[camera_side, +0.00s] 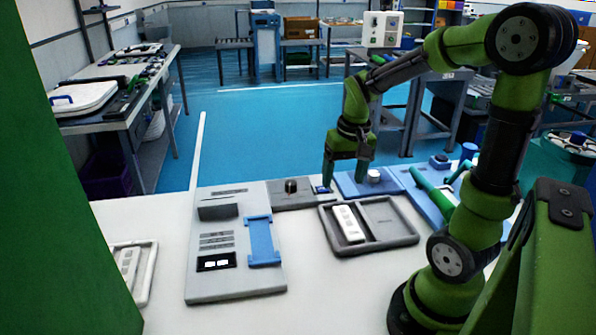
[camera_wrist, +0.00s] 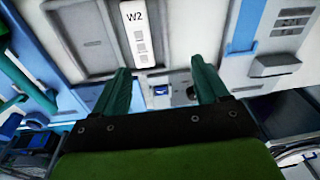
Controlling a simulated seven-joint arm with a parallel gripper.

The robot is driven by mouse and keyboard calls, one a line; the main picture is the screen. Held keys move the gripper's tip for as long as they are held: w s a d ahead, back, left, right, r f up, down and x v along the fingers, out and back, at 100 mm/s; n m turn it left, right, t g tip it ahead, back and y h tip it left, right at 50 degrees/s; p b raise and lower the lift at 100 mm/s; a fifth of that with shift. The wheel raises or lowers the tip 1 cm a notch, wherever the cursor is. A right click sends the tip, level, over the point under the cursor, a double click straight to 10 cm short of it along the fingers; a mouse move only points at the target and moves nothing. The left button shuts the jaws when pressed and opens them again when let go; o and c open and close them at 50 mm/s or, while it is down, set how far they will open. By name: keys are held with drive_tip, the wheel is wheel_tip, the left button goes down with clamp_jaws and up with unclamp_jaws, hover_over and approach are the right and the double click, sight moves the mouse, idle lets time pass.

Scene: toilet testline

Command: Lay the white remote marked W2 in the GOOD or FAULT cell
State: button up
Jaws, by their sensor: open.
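The white remote marked W2 (camera_wrist: 139,35) lies flat in one cell of a dark grey two-cell tray (camera_wrist: 86,72). In the side view the remote (camera_side: 348,223) is in the tray's left cell, and the right cell (camera_side: 385,217) of the tray (camera_side: 374,249) is empty. I cannot read any GOOD or FAULT mark on the cells. My gripper (camera_side: 345,178) is open and empty, pointing down above the bench behind the tray. In the wrist view its fingers (camera_wrist: 163,70) are apart, with the remote beyond them and not between them.
A grey test panel (camera_side: 216,285) with a blue cradle (camera_side: 262,242) stands left of the tray. A small grey unit with a dark knob (camera_side: 291,186) and a blue screen (camera_side: 321,189) is behind. Another tray (camera_side: 150,272) with white remotes lies far left. Blue fixtures (camera_side: 352,183) stand right.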

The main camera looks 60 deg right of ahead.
drive_tip(key=s+a+r+n+t, duration=0.1)
drive_tip(key=a+r+t, duration=0.1)
drive_tip(key=a, duration=0.3)
drive_tip(key=s+a+r+n+t+y, duration=0.1)
drive_tip(key=a+r+t, duration=0.1)
drive_tip(key=a, duration=0.4)
drive_tip(key=s+a+r+n+t+y, duration=0.1)
drive_tip(key=a+r+n+t, duration=0.1)
drive_tip(key=a+r, duration=0.2)
drive_tip(key=shift+s+a+r, duration=0.3)
drive_tip(key=shift+a, duration=0.45)
